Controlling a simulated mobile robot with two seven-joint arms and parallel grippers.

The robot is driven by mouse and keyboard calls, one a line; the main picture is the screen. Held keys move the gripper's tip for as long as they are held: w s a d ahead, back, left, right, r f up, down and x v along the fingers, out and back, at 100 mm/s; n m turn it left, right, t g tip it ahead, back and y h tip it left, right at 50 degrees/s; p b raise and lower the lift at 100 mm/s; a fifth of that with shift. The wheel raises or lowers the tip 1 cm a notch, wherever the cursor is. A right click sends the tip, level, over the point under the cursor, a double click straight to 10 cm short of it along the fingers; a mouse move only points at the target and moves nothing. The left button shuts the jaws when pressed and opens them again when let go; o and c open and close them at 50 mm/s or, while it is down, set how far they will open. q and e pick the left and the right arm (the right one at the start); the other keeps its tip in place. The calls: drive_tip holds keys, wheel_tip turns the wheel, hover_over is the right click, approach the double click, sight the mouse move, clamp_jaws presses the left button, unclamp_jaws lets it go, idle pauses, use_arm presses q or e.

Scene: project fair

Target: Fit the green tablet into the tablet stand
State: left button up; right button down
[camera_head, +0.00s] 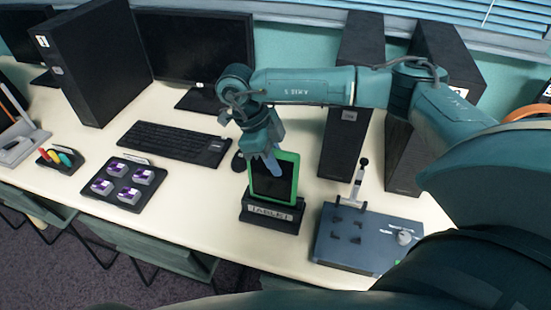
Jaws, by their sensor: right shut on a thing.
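The green tablet (283,185) has a green frame and a dark screen. It is upright, its lower edge at the black tablet stand (257,217), which carries a label reading TABLET. I cannot tell from this view how deep the tablet sits in the stand. My right gripper (272,160) reaches in from the right and is shut on the tablet near its upper left edge. The gripper covers part of the tablet's top and screen. My left gripper is not in view.
A grey-blue board with a small lever (330,248) lies right of the stand. A black tray with purple-and-white blocks (98,207), a keyboard (172,142) and a monitor (190,50) are to the left. Black towers (342,140) stand behind. Bare table lies left of the stand.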

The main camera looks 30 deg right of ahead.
use_arm(q)
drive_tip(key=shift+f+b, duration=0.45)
drive_tip(key=shift+b, duration=0.25)
use_arm(e)
drive_tip(key=shift+f, duration=0.95)
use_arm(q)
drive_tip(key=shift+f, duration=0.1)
use_arm(e)
drive_tip(key=shift+f, duration=0.2)
use_arm(q)
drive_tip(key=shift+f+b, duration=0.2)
drive_tip(key=shift+b, duration=0.4)
use_arm(e)
drive_tip(key=shift+f, duration=0.55)
